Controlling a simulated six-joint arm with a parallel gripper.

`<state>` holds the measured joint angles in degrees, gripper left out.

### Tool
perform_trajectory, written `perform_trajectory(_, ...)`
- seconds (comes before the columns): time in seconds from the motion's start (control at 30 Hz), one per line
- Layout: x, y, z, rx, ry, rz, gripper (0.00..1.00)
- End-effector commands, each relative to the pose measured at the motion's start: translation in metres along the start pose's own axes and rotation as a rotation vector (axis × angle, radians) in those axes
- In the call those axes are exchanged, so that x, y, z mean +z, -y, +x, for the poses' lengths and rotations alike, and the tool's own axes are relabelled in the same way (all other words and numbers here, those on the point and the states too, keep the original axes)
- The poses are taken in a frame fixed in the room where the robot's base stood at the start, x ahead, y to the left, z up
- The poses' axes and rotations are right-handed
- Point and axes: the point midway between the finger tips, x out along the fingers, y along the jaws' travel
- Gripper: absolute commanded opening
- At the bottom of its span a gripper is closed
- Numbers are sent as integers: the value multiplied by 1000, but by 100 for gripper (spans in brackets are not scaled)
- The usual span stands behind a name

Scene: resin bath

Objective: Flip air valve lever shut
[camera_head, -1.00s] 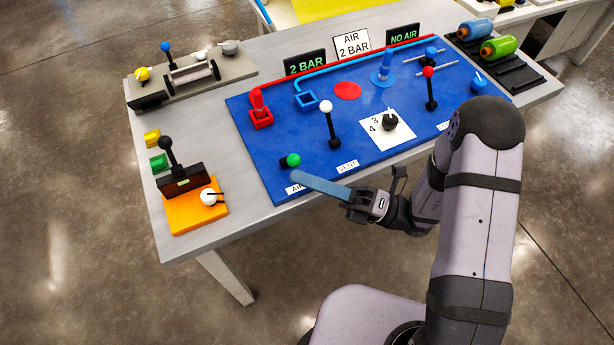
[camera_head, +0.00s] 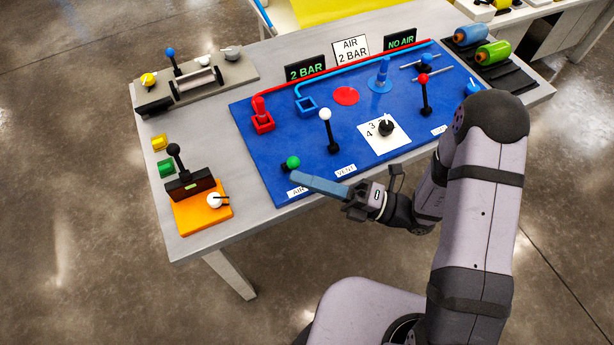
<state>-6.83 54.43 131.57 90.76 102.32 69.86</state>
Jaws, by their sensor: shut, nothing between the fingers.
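The lever with the green knob (camera_head: 293,162) stands at the near left corner of the blue board (camera_head: 262,150). A white label (camera_head: 296,192) that reads AIR is just in front of it. Its black base shows only in part, low and to the left of the knob. My gripper (camera_head: 294,177) is shut and empty, with its long blue-grey fingers pointing left. The fingertips are just in front of the green knob in the picture. I cannot tell whether they touch the lever.
A white-knobbed lever (camera_head: 325,115) stands behind my fingers, near the VENT label (camera_head: 345,170). A black dial (camera_head: 386,127) and a red-knobbed lever (camera_head: 423,79) are farther right. An orange base (camera_head: 190,222) with a black-knobbed lever is at left. Signs read 2 BAR, AIR 2 BAR, NO AIR.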

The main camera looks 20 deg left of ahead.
Motion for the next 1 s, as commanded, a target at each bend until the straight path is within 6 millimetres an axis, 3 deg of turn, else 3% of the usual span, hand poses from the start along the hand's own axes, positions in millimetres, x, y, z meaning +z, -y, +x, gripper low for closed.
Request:
perform_trajectory(0.03, 4, -9, 2, -22, 2, 24, 0)
perform_trajectory(0.2, 8, -16, 8, -74, 0, 83, 0)
perform_trajectory(0.7, 30, -26, 27, -195, -1, 218, 0)
perform_trajectory(1.0, 51, -28, 46, -388, -1, 429, 0)
